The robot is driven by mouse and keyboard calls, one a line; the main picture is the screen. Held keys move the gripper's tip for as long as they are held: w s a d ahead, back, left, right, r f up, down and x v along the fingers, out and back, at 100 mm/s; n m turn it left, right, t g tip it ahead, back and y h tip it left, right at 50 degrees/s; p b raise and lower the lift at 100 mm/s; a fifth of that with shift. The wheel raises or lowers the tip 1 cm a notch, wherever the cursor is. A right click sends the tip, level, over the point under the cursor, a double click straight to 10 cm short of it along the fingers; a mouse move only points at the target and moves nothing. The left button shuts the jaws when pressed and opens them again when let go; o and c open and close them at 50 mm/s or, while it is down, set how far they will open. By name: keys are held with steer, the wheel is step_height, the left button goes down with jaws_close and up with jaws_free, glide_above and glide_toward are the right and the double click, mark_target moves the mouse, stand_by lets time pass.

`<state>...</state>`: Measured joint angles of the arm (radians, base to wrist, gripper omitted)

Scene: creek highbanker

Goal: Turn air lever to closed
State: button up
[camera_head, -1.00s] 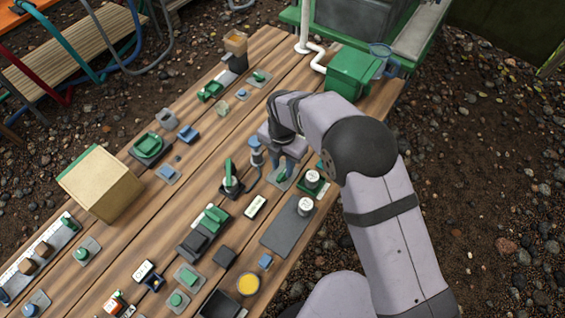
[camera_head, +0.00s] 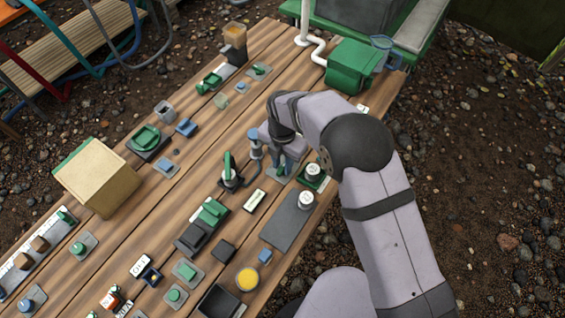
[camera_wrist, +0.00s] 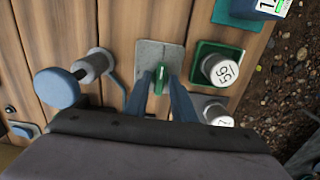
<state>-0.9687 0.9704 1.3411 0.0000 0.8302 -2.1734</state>
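A small green lever (camera_wrist: 161,76) stands upright on a grey plate (camera_wrist: 150,50) in the wrist view; no label on it can be read. My gripper (camera_wrist: 160,84) has its two blue fingers on either side of this lever, with a narrow gap showing on each side. In the head view my gripper (camera_head: 287,164) points down at the same grey plate (camera_head: 279,180) on the table's right side. The lever itself is hidden there behind my fingers and wrist.
A black-based green lever (camera_head: 229,172) stands left of my gripper. A green box (camera_head: 352,66) sits at the far end.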

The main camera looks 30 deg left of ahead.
stand_by(0.3)
steer(key=n, duration=0.6)
steer(key=shift+p, duration=0.3)
steer(key=o, duration=0.5)
steer(key=shift+o, duration=0.2)
steer(key=shift+r+p, duration=2.5)
steer(key=shift+r, duration=1.05)
